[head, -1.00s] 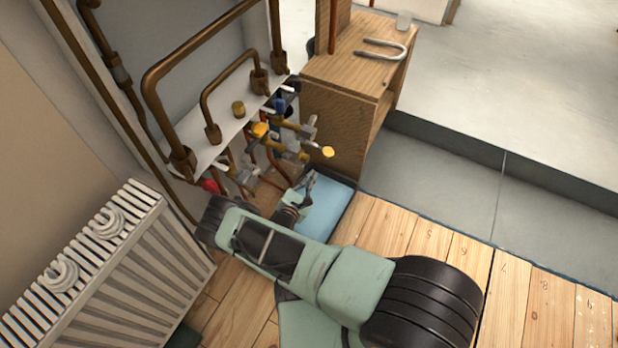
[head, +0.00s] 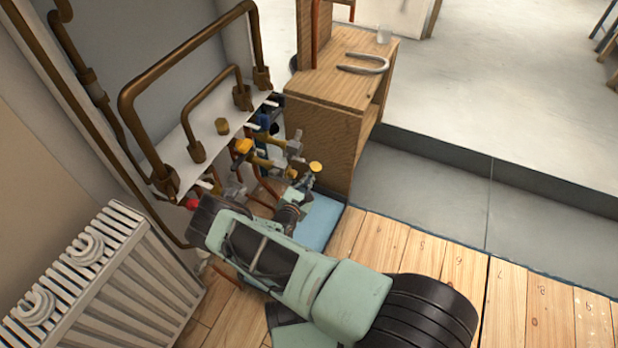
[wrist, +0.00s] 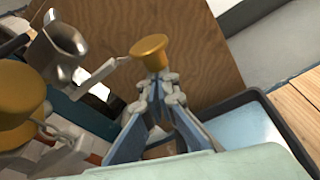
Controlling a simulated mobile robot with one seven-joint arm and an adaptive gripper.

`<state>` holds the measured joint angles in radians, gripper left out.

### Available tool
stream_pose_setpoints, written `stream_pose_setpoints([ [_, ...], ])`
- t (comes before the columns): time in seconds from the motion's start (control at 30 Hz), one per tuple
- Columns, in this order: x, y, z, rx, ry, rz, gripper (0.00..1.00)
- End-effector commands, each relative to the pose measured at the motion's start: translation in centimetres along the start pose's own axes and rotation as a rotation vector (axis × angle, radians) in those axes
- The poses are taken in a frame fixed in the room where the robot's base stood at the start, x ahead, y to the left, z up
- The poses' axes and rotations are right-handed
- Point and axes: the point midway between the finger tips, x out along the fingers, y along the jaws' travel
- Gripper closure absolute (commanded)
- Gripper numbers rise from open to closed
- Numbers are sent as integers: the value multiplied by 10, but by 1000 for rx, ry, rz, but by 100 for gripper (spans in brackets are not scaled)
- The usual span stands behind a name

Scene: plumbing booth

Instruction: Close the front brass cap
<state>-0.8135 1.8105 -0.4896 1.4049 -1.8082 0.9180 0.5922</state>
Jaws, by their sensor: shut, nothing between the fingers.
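The front brass cap (head: 316,166) is a round yellow-gold knob at the front end of the pipe fittings, nearest the wooden cabinet. It also shows in the wrist view (wrist: 149,53), right beyond my fingertips. My gripper (head: 309,181) is shut and empty, with its tips just below the cap. In the wrist view my gripper (wrist: 160,84) has its fingertips together at the cap's lower side; I cannot tell whether they touch it. A second yellow cap (head: 243,146) sits farther back on the fittings and looks large at the left of the wrist view (wrist: 20,95).
The wooden cabinet (head: 325,125) stands close behind the front cap. A blue-lined tray (head: 322,222) lies under my gripper. Brown pipes (head: 185,47) rise from a white shelf (head: 208,134) at left. A white radiator (head: 90,265) stands at front left.

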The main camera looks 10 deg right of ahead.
Motion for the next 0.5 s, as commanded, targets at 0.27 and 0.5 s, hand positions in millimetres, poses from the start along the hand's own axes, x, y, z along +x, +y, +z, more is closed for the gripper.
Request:
stream_pose_setpoints([
  [0.27, 0, 0, 0, 0, 0, 0, 100],
  [0.5, -1, -2, 3, 0, 0, 0, 100],
])
